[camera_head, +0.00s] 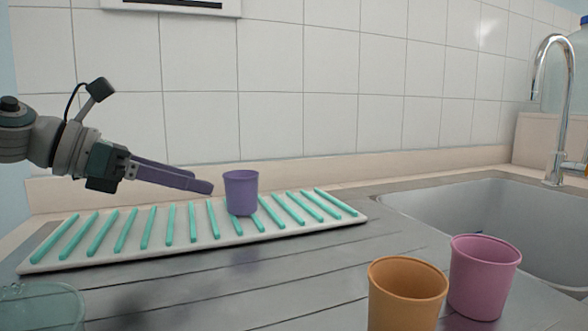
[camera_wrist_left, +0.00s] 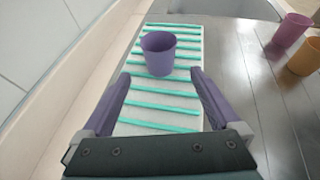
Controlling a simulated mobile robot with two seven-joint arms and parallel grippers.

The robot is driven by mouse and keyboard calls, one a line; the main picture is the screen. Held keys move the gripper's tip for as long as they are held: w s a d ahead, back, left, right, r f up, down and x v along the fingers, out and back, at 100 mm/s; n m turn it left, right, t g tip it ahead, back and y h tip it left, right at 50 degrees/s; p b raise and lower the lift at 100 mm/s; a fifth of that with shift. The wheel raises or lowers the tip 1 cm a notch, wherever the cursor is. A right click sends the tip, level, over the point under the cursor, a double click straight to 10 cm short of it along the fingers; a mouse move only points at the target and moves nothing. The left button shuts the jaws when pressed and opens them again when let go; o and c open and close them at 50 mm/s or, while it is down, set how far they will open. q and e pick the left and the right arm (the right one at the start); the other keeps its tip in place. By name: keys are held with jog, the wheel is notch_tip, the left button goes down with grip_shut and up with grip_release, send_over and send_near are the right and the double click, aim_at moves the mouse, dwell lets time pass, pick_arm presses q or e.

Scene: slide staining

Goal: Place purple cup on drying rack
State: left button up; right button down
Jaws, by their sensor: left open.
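The purple cup (camera_head: 241,192) stands upright on the drying rack (camera_head: 60,262), a white tray with teal bars, right of its middle. In the left wrist view the purple cup (camera_wrist_left: 158,55) is ahead of the fingertips, on the bars of the rack (camera_wrist_left: 131,128). My left gripper (camera_head: 205,186) is open and empty, just left of the cup in the head view. In the left wrist view its two fingers (camera_wrist_left: 160,78) are spread apart, with the cup beyond them and apart from them. My right gripper is not in view.
An orange cup (camera_head: 406,296) and a pink cup (camera_head: 482,278) stand on the counter at front right. The sink (camera_head: 480,215) with its chrome faucet (camera_head: 552,110) lies to the right. A translucent teal container (camera_head: 40,308) is at front left. The tiled wall is behind the rack.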

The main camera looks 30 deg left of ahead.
pick_arm(q)
jog(key=shift+v, duration=1.3)
